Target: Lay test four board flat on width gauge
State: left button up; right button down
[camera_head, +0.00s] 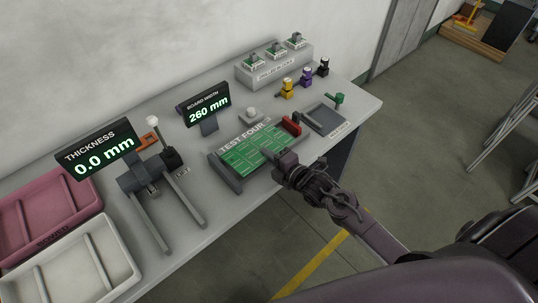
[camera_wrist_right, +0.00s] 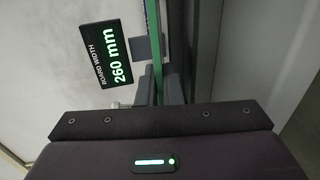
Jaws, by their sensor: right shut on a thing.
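The green test four board (camera_head: 252,150) carries a white strip lettered "TEST FOUR". It lies about level on the width gauge, between the gauge's grey left bar (camera_head: 225,173) and its red end block (camera_head: 292,124). The board width display (camera_head: 207,104) reads 260 mm and also shows in the right wrist view (camera_wrist_right: 106,54). My right gripper (camera_head: 284,166) is shut on the board's near right edge. In the right wrist view the board (camera_wrist_right: 157,45) shows edge-on as a thin green strip. I cannot tell whether its whole underside touches the gauge. My left gripper is out of view.
The thickness gauge (camera_head: 150,182), reading 0.0 mm, stands left, beside pink (camera_head: 47,222) and white (camera_head: 70,265) trays. A grey pad (camera_head: 325,118) with a green-handled piece lies right. Behind it stand yellow, purple and black pieces and a grey block (camera_head: 273,69).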

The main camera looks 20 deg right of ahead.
jog(key=shift+f+b, duration=0.35)
jog(key=shift+f, duration=0.1)
